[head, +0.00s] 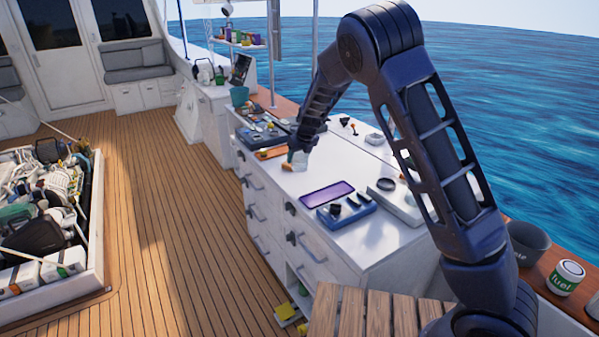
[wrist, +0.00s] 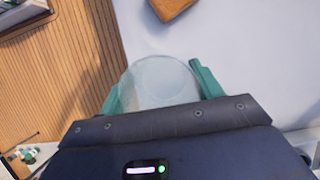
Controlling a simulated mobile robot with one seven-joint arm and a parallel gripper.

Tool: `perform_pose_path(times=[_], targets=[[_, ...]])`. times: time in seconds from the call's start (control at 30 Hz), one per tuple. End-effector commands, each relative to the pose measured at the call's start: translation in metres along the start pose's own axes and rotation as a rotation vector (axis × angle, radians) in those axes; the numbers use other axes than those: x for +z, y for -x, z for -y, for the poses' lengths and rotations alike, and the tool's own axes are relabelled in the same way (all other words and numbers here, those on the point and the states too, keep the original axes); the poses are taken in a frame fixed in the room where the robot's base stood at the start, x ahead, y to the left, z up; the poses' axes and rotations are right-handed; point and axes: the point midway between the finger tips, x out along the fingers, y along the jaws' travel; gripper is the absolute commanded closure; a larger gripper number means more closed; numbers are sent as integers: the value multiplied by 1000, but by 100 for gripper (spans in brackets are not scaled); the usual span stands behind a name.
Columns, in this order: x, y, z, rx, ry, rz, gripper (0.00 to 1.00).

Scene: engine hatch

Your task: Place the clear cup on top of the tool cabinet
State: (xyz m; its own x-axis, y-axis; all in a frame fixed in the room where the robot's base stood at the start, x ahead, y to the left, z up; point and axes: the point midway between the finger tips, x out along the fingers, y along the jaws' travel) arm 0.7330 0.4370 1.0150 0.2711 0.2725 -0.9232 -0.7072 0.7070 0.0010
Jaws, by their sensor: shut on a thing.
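My gripper (head: 298,152) is shut on the clear cup (head: 300,161), above the left part of the white tool cabinet's top (head: 352,164). In the wrist view the cup (wrist: 160,82) is a pale see-through round between the two green fingers of my gripper (wrist: 158,88). There the wooden deck shows to its left and the white cabinet top (wrist: 235,45) to its right, so it is near the cabinet's edge. I cannot tell whether its base touches the top.
A small orange-brown block (head: 288,167) lies close to the cup; an orange tray (head: 271,152) is just behind. A purple-screened tablet (head: 328,194) and a blue tool tray (head: 346,211) lie nearer. Bare white top lies right of the cup. A cluttered bin (head: 95,225) stands at left.

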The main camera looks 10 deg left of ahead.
Motion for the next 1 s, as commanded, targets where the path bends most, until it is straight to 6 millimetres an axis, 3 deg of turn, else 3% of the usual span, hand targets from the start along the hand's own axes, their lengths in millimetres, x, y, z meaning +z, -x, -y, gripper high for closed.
perform_pose_path(times=[0.1,0.43,0.63,1.0], targets=[[-8,-18,0,0,-1,-1,58],[-16,-38,0,1,0,0,58],[-27,-63,1,0,-1,-1,58],[-28,-69,0,0,1,1,58]])
